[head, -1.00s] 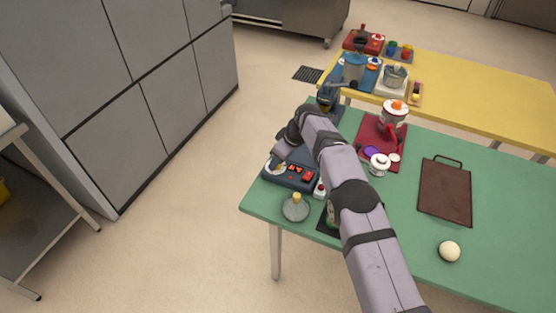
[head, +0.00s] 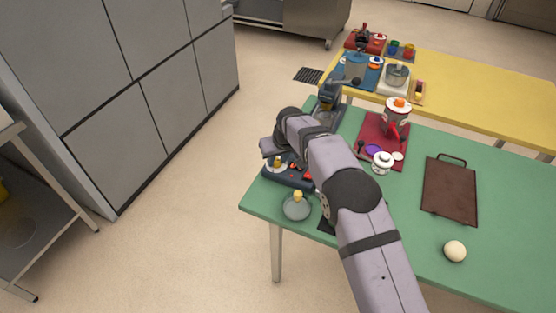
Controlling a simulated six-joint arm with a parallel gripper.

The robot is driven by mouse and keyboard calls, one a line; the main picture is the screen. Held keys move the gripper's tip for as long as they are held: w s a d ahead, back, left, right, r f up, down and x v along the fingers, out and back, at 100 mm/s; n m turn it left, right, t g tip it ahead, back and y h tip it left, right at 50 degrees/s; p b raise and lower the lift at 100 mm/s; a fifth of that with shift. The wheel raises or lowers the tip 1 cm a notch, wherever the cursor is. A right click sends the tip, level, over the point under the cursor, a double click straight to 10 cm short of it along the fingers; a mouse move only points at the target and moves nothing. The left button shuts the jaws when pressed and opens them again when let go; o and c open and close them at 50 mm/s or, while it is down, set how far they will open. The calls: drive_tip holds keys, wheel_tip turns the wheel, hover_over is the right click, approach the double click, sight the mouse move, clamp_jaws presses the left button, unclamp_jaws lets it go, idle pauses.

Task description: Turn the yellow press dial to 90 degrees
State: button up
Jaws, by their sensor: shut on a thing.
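The yellow press dial (head: 278,161) shows as a small yellow piece over a pale disc, at the left end of a dark blue press unit (head: 290,181) on the green table's near left corner. My gripper (head: 273,156) is at the dial, coming from above, and is shut on it. My wrist and the gripper body cover part of the dial and the back of the unit. The dial's angle cannot be read at this size. Red parts show on the unit's right half, partly behind my arm.
A round grey pan-like piece with a yellow knob (head: 297,205) stands in front of the unit. A red tray (head: 399,158), a brown board (head: 450,190) and a pale ball (head: 455,251) are to the right on the green table (head: 420,235). A yellow table (head: 490,100) stands behind.

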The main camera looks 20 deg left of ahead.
drive_tip(key=shift+m, duration=0.6)
drive_tip(key=shift+h, duration=0.3)
drive_tip(key=o, duration=1)
drive_tip(key=shift+b+v, duration=1.35)
drive_tip(key=shift+v, duration=2.3)
drive_tip(key=shift+s, duration=0.15)
